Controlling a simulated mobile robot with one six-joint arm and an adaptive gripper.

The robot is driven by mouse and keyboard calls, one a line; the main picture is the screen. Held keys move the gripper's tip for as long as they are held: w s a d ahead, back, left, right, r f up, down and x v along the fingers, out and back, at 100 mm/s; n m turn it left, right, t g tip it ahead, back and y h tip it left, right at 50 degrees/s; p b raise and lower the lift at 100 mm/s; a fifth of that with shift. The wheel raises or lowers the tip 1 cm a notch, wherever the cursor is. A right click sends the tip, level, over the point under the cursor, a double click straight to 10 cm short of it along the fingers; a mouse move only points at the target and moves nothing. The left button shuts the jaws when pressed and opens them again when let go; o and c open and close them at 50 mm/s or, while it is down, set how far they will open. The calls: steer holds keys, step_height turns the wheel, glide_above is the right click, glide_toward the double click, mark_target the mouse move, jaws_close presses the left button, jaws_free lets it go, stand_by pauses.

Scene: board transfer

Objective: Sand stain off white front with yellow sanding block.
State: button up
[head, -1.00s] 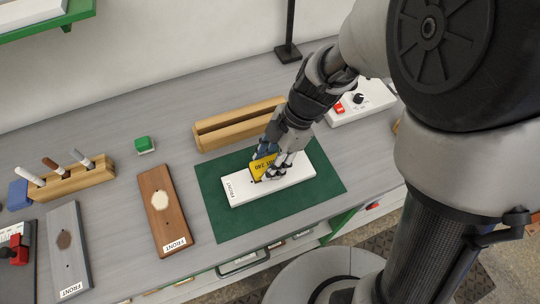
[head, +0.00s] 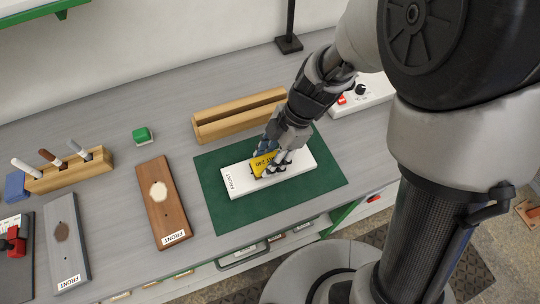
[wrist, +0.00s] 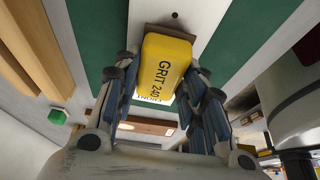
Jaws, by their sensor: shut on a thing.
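The white front (head: 235,186) lies flat on the green mat (head: 214,219), its FRONT label at the left end. My gripper (head: 271,161) is over the middle of the white front, shut on the yellow sanding block (head: 262,164). The block is marked GRIT 240 and also shows between the fingers in the wrist view (wrist: 165,66). It is at the face of the white front; I cannot tell whether it touches. No stain shows on the visible part of the white front; the part under the block and fingers is hidden.
A slotted wooden rack (head: 240,118) stands behind the mat. A brown front (head: 166,215) with a pale patch and a grey front (head: 65,250) with a dark patch lie to the left. A green-topped block (head: 142,135) and a marker holder (head: 70,175) stand further back.

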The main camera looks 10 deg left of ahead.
steer(key=shift+f+b, duration=0.35)
steer(key=shift+b, duration=0.1)
stand_by(0.4)
